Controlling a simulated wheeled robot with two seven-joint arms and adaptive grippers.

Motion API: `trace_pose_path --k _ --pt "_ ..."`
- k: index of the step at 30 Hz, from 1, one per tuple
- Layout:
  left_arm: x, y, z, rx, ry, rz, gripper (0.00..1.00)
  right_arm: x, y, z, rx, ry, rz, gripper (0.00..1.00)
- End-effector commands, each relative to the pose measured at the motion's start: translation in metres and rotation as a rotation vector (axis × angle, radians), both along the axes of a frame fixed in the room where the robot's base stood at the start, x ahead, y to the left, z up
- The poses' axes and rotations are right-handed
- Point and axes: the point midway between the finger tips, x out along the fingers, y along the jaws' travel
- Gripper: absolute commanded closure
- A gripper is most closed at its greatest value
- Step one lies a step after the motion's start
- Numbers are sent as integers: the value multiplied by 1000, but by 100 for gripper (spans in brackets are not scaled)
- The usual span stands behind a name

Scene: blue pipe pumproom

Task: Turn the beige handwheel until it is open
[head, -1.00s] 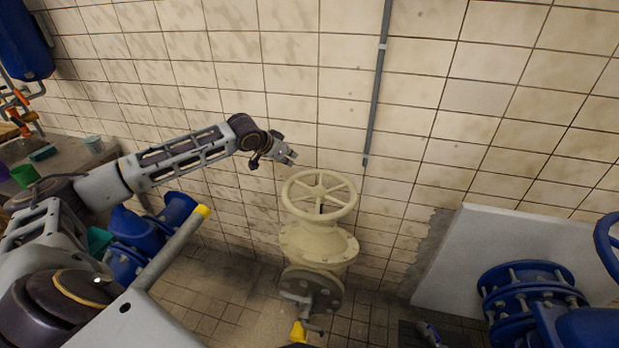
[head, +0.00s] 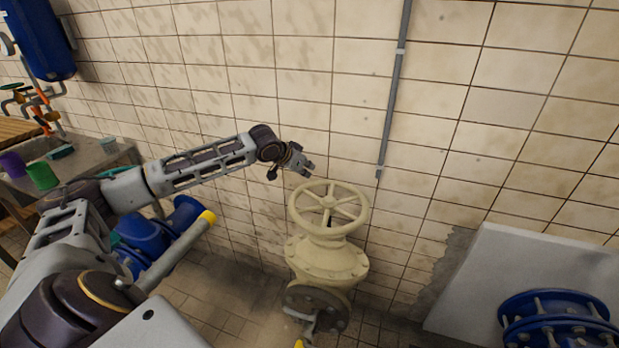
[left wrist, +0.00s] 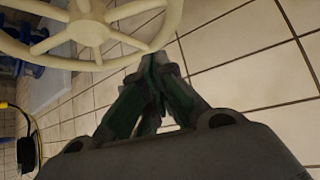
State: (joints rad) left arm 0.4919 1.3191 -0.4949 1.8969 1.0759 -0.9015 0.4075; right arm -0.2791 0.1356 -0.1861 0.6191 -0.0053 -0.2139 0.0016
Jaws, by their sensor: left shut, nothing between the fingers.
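The beige handwheel (head: 328,207) sits on top of a beige valve body (head: 326,262) in the middle of the head view. It has several spokes and a round rim. My left gripper (head: 308,169) is shut and empty, just above and behind the wheel's far left rim. In the left wrist view the shut fingers (left wrist: 158,72) point toward the rim of the handwheel (left wrist: 92,30), which fills the upper left. I cannot tell whether the fingertips touch the rim. My right gripper is not in view.
A tiled wall with a thin grey pipe (head: 394,90) stands close behind the valve. Blue flanged pipework (head: 560,318) and a pale slab (head: 520,270) are at the right. A bench (head: 85,165) with a green cup (head: 42,176) and purple cup (head: 12,165) is at the left.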

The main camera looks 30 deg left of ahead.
Motion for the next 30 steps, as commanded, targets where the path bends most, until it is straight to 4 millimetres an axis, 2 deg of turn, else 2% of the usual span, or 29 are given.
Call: trace_pose_path --k 8,30 --pt "10 -1 -9 -3 -1 0 100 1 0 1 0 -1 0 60" --pt "53 -7 -52 -1 0 0 100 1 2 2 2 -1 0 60"
